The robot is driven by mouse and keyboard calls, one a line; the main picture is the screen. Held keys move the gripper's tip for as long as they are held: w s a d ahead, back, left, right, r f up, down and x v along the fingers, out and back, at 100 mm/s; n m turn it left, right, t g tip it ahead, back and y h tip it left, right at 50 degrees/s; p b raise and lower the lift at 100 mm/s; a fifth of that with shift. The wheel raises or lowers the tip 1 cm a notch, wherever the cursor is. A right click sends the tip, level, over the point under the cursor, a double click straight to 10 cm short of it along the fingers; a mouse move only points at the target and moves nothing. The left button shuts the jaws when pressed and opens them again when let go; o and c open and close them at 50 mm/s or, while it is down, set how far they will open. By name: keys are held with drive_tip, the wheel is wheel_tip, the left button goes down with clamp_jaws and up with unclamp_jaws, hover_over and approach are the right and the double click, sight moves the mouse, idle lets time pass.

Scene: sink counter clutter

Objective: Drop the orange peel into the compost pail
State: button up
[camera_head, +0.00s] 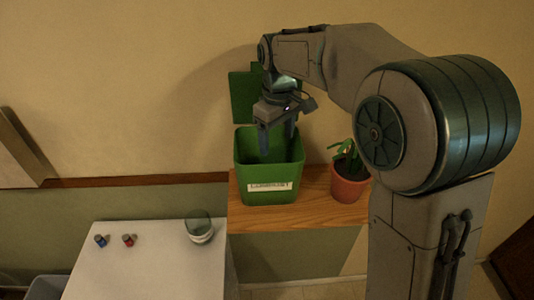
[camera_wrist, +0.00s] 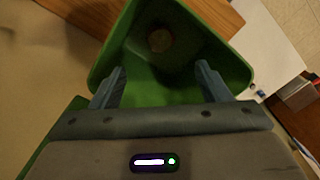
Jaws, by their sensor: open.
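The green compost pail (camera_head: 270,188) stands on a wooden shelf with its lid (camera_head: 243,96) raised at the back and a "COMPOST" label on its front. My gripper (camera_head: 278,146) points down over the pail's open mouth, its fingertips at about rim level. In the wrist view my gripper (camera_wrist: 160,88) is open, with nothing between its fingers. The pail (camera_wrist: 232,68) fills the middle of that view. A small round brownish-orange thing (camera_wrist: 160,40) lies inside it, in shadow; it looks like the orange peel, but it is too dark to be sure.
A potted plant (camera_head: 349,184) stands on the wooden shelf (camera_head: 313,212) right of the pail. The white counter (camera_head: 150,262) at lower left holds a glass (camera_head: 199,228) and small blue (camera_head: 101,240) and red (camera_head: 129,240) items. The wall is close behind the pail.

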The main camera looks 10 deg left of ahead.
wheel_tip(320, 180, up, 14)
drive_tip(key=b, duration=0.1)
drive_tip(key=shift+f, duration=0.2)
idle(0.5)
